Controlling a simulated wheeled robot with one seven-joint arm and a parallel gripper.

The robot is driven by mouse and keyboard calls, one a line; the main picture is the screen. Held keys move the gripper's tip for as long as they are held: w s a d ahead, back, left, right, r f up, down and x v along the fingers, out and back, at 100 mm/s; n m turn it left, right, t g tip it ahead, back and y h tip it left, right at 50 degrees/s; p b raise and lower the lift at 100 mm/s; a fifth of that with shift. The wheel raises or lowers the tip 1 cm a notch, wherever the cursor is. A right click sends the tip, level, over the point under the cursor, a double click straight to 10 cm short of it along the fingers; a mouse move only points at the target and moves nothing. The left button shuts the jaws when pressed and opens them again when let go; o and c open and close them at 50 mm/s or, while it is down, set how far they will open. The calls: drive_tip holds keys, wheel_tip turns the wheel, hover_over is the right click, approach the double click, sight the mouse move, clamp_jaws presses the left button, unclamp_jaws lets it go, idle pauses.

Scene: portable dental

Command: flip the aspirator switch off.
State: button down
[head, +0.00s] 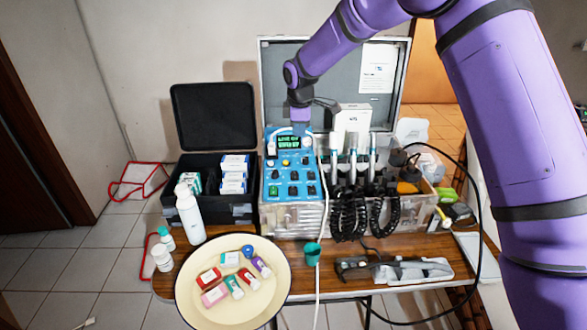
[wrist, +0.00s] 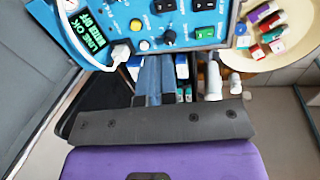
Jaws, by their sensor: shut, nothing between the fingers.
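The blue control panel (head: 282,192) stands at the front left of the open case in the head view. It has a lit green display (head: 288,141), knobs and several small switches. My gripper (head: 300,127) is at the panel's upper edge, by the display. In the wrist view my gripper (wrist: 160,60) has its fingers together and empty, at the panel's edge. Contact is unclear.
Dental handpieces (head: 352,160) with black coiled hoses stand right of the panel. A white hose hangs down the panel's right side. A black open box (head: 212,165) is on the left. A round tray (head: 200,314) and white bottle (head: 190,214) are in front on the wooden table.

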sight(293, 173)
drive_tip(key=f, duration=0.1)
drive_tip(key=a+f, duration=0.1)
drive_tip(key=w, duration=0.1)
drive_tip(key=shift+a+f+n, duration=0.25)
drive_tip(key=shift+f+n, duration=0.15)
drive_tip(key=shift+f, duration=0.1)
drive_tip(key=f, duration=0.4)
drive_tip(key=w+f, duration=0.1)
drive_tip(key=f, duration=0.4)
drive_tip(key=w+f, duration=0.1)
drive_tip(key=f, duration=0.3)
drive_tip(key=shift+w+f, duration=0.2)
drive_tip(key=shift+f, duration=0.1)
